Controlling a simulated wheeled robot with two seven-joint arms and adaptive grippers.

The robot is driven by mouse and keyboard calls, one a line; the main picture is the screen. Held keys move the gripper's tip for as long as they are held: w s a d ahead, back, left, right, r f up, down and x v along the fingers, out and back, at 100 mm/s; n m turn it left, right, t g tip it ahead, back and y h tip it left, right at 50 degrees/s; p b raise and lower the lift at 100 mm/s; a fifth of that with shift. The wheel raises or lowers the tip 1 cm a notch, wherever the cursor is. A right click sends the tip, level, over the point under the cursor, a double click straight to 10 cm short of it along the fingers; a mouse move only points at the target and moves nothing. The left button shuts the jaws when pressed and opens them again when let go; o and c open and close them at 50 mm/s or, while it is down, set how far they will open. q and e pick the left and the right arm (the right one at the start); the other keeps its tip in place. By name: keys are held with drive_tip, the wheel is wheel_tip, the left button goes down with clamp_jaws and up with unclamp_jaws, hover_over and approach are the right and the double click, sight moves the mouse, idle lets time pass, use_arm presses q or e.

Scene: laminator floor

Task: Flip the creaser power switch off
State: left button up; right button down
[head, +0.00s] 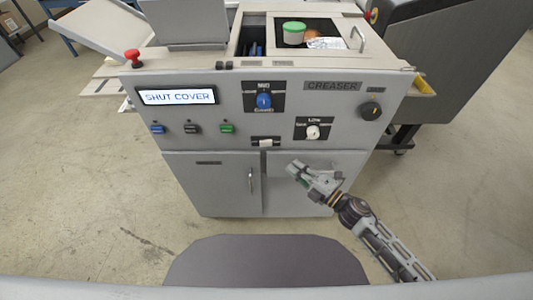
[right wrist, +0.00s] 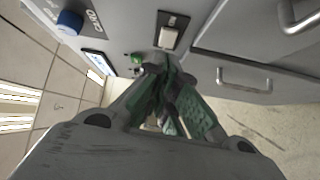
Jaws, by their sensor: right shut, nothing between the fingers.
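The creaser (head: 240,90) is a grey machine with a display reading "SHUT COVER" and a "CREASER" label. A pale rocker switch (head: 265,142) in a dark plate sits low on its front panel, just above the cabinet doors. The rocker also shows in the right wrist view (right wrist: 169,37), beyond the fingertips. I cannot read its label or tell its position. My right gripper (head: 296,167) is shut and empty, below and right of the rocker and apart from it in the head view. Its fingers (right wrist: 168,78) meet in the right wrist view. My left gripper is not in view.
A blue knob (head: 264,101), a white knob (head: 313,132), a black knob (head: 371,110) and a green button (head: 227,128) are on the panel. A red mushroom button (head: 133,57) stands at top left. Door handles (head: 250,180) protrude below.

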sight(266, 143)
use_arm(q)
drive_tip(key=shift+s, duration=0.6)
use_arm(e)
drive_tip(key=s+n+g+y, duration=0.1)
drive_tip(key=s+a+f+n+g, duration=0.1)
drive_tip(key=n, duration=0.1)
drive_tip(key=shift+s+a+f+y, duration=0.1)
drive_tip(key=shift+f+y, duration=0.15)
drive_tip(key=shift+y, duration=0.15)
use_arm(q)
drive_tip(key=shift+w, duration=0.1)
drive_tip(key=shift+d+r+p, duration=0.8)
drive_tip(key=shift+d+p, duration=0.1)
use_arm(e)
drive_tip(key=w+d+x, duration=0.1)
drive_tip(key=w+x, duration=0.1)
drive_tip(key=x, duration=1.1)
drive_tip(key=shift+d, duration=0.4)
drive_tip(key=shift+w+f, duration=0.1)
drive_tip(key=shift+w+a, duration=0.1)
drive_tip(key=shift+a, duration=0.05)
